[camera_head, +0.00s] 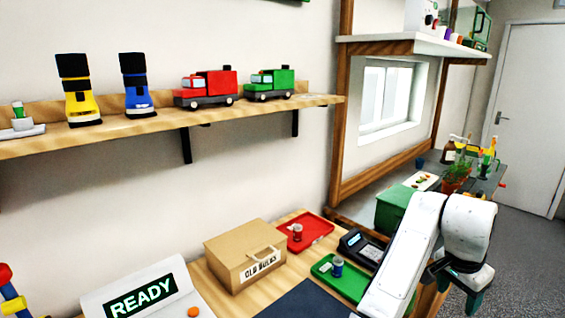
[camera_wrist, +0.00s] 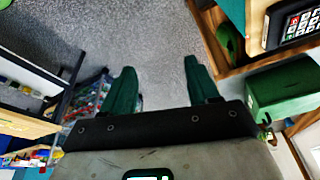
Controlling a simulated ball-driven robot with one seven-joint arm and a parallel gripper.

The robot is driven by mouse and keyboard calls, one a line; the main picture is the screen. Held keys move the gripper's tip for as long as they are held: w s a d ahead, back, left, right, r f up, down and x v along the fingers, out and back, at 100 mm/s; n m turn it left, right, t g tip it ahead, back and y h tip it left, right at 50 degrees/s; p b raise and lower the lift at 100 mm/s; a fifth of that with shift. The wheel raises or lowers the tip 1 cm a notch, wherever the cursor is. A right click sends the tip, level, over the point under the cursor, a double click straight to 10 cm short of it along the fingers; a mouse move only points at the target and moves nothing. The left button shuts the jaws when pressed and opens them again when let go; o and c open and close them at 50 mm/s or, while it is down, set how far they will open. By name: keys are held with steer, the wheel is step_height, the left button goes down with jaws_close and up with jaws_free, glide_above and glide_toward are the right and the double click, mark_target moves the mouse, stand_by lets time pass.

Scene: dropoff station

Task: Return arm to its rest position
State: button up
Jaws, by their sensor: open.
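My white arm rises at the lower right of the head view, bent over at its top. My gripper (camera_head: 462,283) hangs from its end, over the grey floor to the right of the counter. In the wrist view my gripper (camera_wrist: 162,88) shows two dark green fingers spread apart. Nothing is between them but grey floor.
The counter (camera_head: 215,296) holds a cardboard box (camera_head: 243,256), red tray (camera_head: 304,233), green tray (camera_head: 340,279), card terminal (camera_head: 362,247) and READY sign (camera_head: 141,296). A green bin (camera_head: 394,208) stands close behind my arm. A wall shelf (camera_head: 165,125) carries toy trucks. Floor (camera_head: 520,240) is open at right.

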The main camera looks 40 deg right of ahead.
steer(key=w+a+f+n+t+h, duration=0.2)
steer(key=w+a+f+n, duration=0.1)
steer(key=a+f+n, duration=0.95)
steer(key=s+a+f+n+y, duration=0.2)
steer(key=s+a+f+n, duration=0.1)
steer(key=a, duration=0.5)
steer(key=s+a+f+n+y, duration=0.2)
steer(key=s+a+f+n, duration=0.2)
steer(key=a, duration=0.4)
steer(key=shift+s+a+f+y, duration=0.35)
steer(key=shift+s+f, duration=0.15)
steer(key=shift+f, duration=0.35)
